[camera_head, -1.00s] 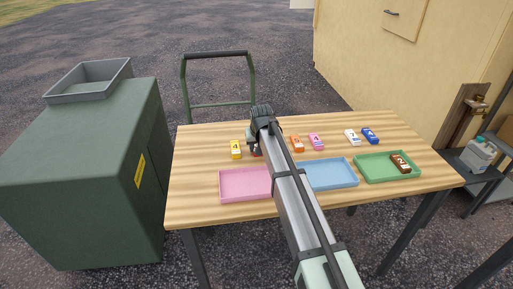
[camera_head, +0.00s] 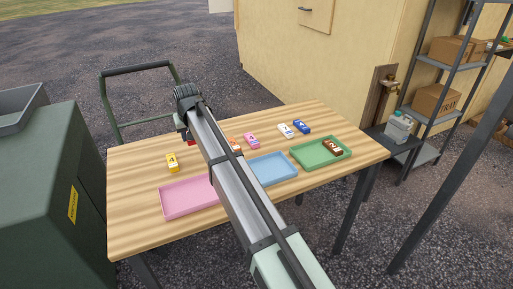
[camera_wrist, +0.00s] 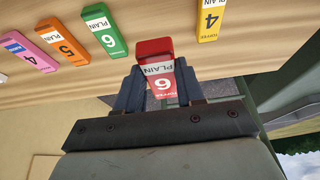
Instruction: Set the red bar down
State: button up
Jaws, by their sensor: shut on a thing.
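The red bar (camera_wrist: 160,75) has a white label with "PLAIN" and a 6. My gripper (camera_wrist: 160,88) is shut on it, with a dark finger at each side. In the head view the red bar (camera_head: 181,122) is a small patch under my gripper (camera_head: 184,128), over the table's far left part and apart from the wood. My arm hides part of the table. The table (camera_head: 135,190) is light wood. In the wrist view a green bar (camera_wrist: 104,30) marked 6 lies left of the red bar, and a yellow bar (camera_wrist: 210,18) marked 4 lies to its right.
Pink (camera_head: 188,197), blue (camera_head: 272,169) and green (camera_head: 307,154) trays stand along the front; a brown bar (camera_head: 334,148) lies in the green one. Orange (camera_head: 235,145), pink (camera_head: 251,141), white (camera_head: 286,130) and blue (camera_head: 302,127) bars lie behind. The table's left end is clear.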

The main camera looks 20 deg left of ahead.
jog(key=w+d+m, duration=0.2)
jog(key=w+d, duration=0.8)
jog(key=d, duration=0.1)
jog(key=n, duration=0.2)
send_over(309, 159)
jog(key=s+d, duration=0.1)
jog(key=shift+f, duration=4.6)
jog(key=shift+f, duration=0.15)
jog(key=o, duration=1.1)
jog(key=shift+c, duration=0.2)
